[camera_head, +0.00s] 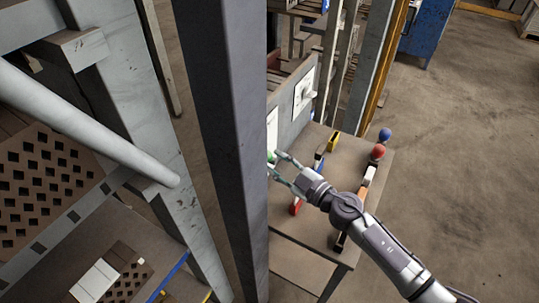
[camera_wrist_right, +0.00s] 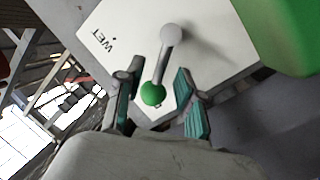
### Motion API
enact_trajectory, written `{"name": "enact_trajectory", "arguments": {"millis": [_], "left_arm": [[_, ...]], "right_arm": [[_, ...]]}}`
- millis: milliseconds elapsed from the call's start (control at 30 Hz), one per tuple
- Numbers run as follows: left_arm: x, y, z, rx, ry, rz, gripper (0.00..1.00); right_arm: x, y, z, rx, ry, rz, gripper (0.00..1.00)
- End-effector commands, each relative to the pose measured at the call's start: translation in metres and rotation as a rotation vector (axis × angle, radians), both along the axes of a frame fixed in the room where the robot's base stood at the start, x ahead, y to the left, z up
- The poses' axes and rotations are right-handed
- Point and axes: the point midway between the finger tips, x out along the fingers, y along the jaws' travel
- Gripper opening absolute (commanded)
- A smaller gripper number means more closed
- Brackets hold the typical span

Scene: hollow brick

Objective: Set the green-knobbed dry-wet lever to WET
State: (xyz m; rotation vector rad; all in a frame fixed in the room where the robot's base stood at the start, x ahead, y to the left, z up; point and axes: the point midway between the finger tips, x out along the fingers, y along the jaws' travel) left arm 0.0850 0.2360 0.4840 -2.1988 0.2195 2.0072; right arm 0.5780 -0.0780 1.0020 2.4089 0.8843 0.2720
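The green-knobbed lever shows in the right wrist view, with its green knob (camera_wrist_right: 153,94) and its grey pivot (camera_wrist_right: 172,33) on a white plate (camera_wrist_right: 215,55). The word WET (camera_wrist_right: 103,42) is printed on the plate, left of the pivot. The lever arm slants from the pivot down to the knob. My right gripper (camera_wrist_right: 156,82) is open, with one finger on each side of the knob; contact is not clear. In the head view the knob (camera_head: 270,157) is partly hidden by a post, beside my right gripper (camera_head: 275,164). My left gripper is not in view.
A tall grey post (camera_head: 228,130) blocks part of the head view. The table (camera_head: 312,242) carries other levers, with a blue ball (camera_head: 385,134), a red ball (camera_head: 378,151) and a yellow handle (camera_head: 333,141). A large green shape (camera_wrist_right: 290,35) is close in the wrist view. Floor at right is clear.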

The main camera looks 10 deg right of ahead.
Motion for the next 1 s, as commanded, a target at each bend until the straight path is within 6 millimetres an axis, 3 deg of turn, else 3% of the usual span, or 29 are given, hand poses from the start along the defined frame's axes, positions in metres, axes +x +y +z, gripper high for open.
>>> {"name": "enact_trajectory", "arguments": {"millis": [200,567,800,1000], "left_arm": [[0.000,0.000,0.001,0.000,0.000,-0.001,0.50],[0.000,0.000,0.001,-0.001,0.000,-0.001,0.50],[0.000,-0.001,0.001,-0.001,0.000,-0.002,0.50],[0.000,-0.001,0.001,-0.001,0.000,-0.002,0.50]], "right_arm": [[0.019,0.017,0.000,0.003,0.001,0.001,0.37],[0.023,0.020,0.000,0.000,0.001,0.001,0.37],[0.022,0.020,0.000,0.000,0.001,0.001,0.00],[0.022,0.020,0.000,0.000,0.001,0.001,0.00]]}}
